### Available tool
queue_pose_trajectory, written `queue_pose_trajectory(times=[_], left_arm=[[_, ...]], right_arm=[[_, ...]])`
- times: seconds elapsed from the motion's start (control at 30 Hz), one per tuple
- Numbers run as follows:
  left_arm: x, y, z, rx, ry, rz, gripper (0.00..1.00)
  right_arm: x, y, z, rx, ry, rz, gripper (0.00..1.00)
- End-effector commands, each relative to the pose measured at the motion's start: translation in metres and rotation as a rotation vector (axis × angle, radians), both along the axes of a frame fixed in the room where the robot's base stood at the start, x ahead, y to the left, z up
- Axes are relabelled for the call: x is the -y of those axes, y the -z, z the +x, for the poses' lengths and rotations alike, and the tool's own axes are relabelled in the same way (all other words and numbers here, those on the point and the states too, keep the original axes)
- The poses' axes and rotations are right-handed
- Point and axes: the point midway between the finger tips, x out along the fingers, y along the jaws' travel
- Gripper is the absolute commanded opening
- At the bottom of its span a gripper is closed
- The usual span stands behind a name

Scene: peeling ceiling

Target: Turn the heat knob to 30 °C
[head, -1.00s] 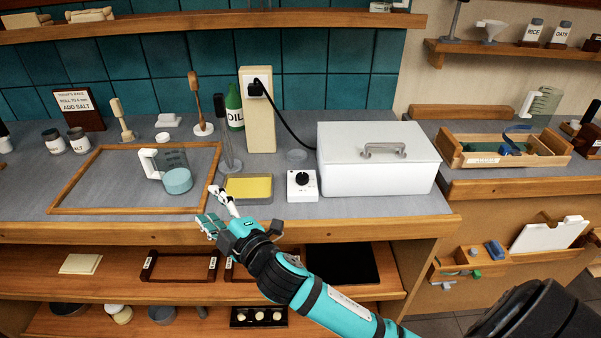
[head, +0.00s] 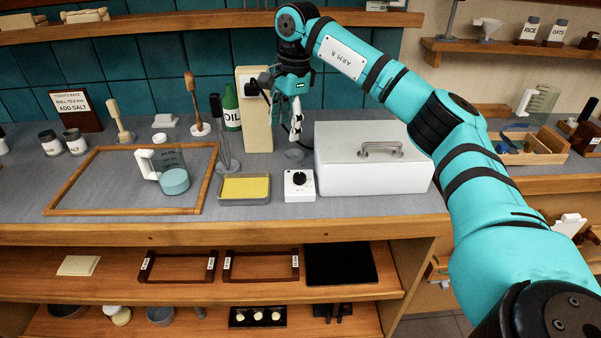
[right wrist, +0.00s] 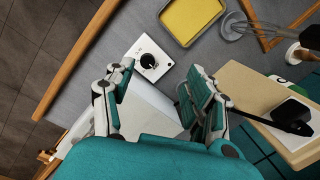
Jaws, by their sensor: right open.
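The heat knob (head: 299,178) is a small black dial on a white control box (head: 300,192) that stands on the counter beside a white lidded box (head: 372,170). The knob also shows in the right wrist view (right wrist: 148,61), but its scale is too small to read. My right gripper (head: 296,133) is open and empty, pointing down above and behind the control box. In the right wrist view its fingers (right wrist: 160,90) are spread, with the knob beyond them near the gap. My left gripper is not in view.
A yellow-filled tray (head: 245,188) sits left of the control box, with a whisk (head: 222,140) behind it. A wooden post (head: 255,125) with a black plug and an oil bottle (head: 231,110) stand behind. A measuring jug (head: 172,172) is inside a wooden frame (head: 120,212).

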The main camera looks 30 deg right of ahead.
Motion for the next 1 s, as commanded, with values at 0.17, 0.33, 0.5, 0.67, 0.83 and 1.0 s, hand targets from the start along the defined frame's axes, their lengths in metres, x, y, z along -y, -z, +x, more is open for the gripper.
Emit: queue_pose_trajectory(times=[0.17, 0.33, 0.5, 0.67, 0.83, 1.0], left_arm=[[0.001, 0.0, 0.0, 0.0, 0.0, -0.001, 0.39], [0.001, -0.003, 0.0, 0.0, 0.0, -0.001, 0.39], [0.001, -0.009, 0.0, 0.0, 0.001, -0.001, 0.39], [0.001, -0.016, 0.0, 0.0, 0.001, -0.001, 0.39], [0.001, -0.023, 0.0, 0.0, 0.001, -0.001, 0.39], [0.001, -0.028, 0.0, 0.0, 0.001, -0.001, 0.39]], right_arm=[[0.034, -0.016, -0.013, -0.047, 0.031, -0.084, 0.55], [0.035, 0.004, -0.013, -0.051, 0.032, -0.087, 0.55], [0.034, 0.039, -0.011, -0.053, 0.032, -0.085, 0.55], [0.034, 0.074, -0.01, -0.051, 0.032, -0.083, 0.55], [0.034, 0.109, -0.007, -0.05, 0.032, -0.083, 0.55], [0.033, 0.137, -0.005, -0.049, 0.031, -0.082, 0.55]])
